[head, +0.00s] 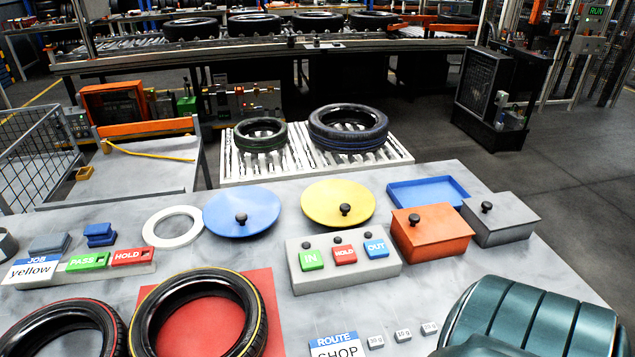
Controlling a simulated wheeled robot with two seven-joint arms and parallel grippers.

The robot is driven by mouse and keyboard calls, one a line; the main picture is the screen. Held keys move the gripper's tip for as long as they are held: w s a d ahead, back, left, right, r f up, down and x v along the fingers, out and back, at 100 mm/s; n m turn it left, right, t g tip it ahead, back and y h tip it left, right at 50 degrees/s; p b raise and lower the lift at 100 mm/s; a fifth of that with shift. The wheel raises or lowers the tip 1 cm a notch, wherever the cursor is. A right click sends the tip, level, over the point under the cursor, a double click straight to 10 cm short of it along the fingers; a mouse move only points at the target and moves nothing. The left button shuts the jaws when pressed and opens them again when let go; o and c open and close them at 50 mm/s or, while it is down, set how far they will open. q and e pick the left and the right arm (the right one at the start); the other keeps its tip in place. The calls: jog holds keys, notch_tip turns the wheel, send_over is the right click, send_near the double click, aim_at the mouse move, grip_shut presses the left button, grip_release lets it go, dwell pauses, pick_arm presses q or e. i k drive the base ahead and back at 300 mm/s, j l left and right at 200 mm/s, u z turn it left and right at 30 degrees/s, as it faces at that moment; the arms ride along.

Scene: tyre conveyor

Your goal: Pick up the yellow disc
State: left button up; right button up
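The yellow disc (322,200) lies flat on the grey table, with a black knob on top near its middle. It sits behind the button box and to the right of the blue disc (226,210), which has a similar knob. Its front edge is close to the back of the button box. Nothing covers the disc, and no gripper is near it. Neither of my grippers shows in the head view. A dark teal, ribbed shape at the bottom right corner may be part of my own right arm.
The button box (360,277) stands in front of the disc. An orange lidded box (432,242), a grey lidded box (505,226) and a blue tray (428,184) lie to the right. A white ring (152,227) lies left. Tyres (254,291) fill the front left.

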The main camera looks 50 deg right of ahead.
aim_at(336, 202)
jog(key=z, duration=2.35)
